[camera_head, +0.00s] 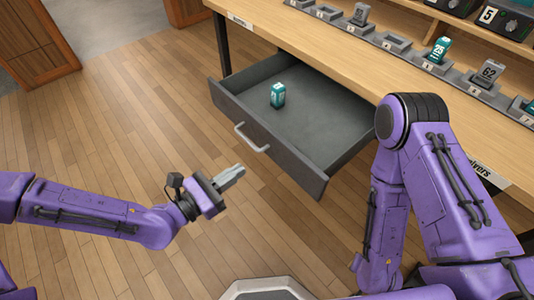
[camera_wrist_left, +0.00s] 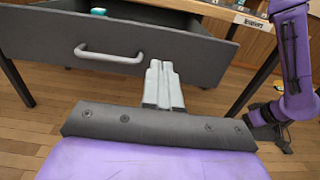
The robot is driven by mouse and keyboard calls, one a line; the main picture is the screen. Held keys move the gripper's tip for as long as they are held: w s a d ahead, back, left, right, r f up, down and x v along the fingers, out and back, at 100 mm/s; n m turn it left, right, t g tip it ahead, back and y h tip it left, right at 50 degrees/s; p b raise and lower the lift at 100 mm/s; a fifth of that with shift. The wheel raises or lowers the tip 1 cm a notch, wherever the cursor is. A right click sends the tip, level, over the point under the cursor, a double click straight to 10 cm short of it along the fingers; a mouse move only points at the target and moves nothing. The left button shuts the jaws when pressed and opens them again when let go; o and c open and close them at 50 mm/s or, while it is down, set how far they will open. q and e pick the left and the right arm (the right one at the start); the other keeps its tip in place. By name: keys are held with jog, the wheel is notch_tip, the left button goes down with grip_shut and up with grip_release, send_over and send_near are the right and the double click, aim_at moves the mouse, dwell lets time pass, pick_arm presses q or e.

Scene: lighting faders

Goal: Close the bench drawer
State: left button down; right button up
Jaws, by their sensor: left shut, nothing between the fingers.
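The bench drawer (camera_head: 322,118) is dark grey and pulled out from under the wooden bench. Its front panel (camera_head: 285,158) carries a pale bar handle (camera_head: 251,138). A small teal block (camera_head: 278,95) stands inside the drawer. My left gripper (camera_head: 238,171) is shut and empty, apart from the drawer front and below the handle in the head view. In the left wrist view the shut fingers (camera_wrist_left: 162,68) point at the drawer front (camera_wrist_left: 200,62), to the right of the handle (camera_wrist_left: 108,55).
The bench top (camera_head: 320,42) holds a row of small grey trays, some with labelled blocks (camera_head: 440,50). Black control boxes (camera_head: 507,20) stand on a shelf at upper right. My right arm is at the drawer's right. Wooden floor (camera_head: 110,130) lies clear at left.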

aim_at(277, 144)
pick_arm(q)
jog(key=x, duration=1)
jog(key=shift+w+d+f, duration=0.1)
jog(key=shift+w+d, duration=0.1)
jog(key=shift+d, duration=0.05)
jog(key=shift+w+d, duration=0.1)
